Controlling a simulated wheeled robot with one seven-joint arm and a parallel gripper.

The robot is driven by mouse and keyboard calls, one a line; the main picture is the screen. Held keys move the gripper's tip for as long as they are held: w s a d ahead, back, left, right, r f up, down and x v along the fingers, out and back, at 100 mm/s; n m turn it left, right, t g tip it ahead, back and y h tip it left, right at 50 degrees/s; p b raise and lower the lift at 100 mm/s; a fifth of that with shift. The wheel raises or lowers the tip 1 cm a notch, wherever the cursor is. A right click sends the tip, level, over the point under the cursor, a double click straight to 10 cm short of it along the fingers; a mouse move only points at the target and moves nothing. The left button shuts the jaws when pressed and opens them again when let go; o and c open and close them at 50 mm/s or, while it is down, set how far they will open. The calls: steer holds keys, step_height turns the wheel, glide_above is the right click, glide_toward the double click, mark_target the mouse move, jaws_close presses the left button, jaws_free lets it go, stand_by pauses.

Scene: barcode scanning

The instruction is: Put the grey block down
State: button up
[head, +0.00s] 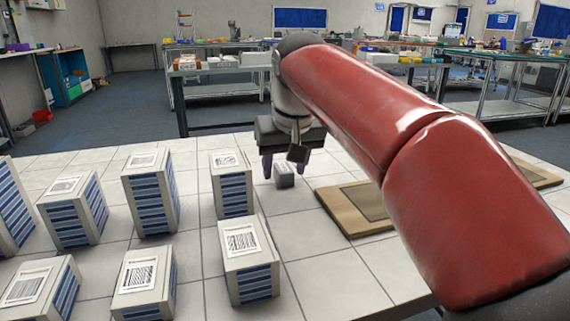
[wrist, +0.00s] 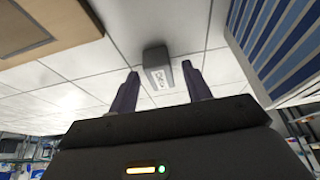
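The small grey block (head: 284,175) is on the white tiled table, just below my gripper (head: 284,168) in the head view. In the wrist view the block (wrist: 155,58) shows beyond and between the fingertips, with a label with dark marks on its near face. My gripper (wrist: 160,74) is open, with a visible gap between each finger and the block. In the head view the block's contact with the table is partly hard to make out.
Several tall boxes with barcode labels stand on the table to the left; the nearest to my gripper is a blue-striped box (head: 232,185). A tan board with a darker panel (head: 335,208) lies to the right, partly hidden by my arm. Bare tiles surround the block.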

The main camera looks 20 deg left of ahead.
steer(key=shift+r, duration=0.1)
steer(key=shift+r, duration=0.25)
steer(key=p+v, duration=0.3)
steer(key=v, duration=0.7)
steer(key=shift+r, duration=0.3)
steer(key=shift+o, duration=0.5)
steer(key=shift+s+d+r, duration=0.15)
steer(key=shift+r, duration=0.1)
steer(key=b+x, duration=0.4)
steer(key=x, duration=0.8)
steer(key=shift+f, duration=0.3)
steer(key=shift+r, duration=0.1)
jaws_close()
steer(key=shift+r, duration=0.1)
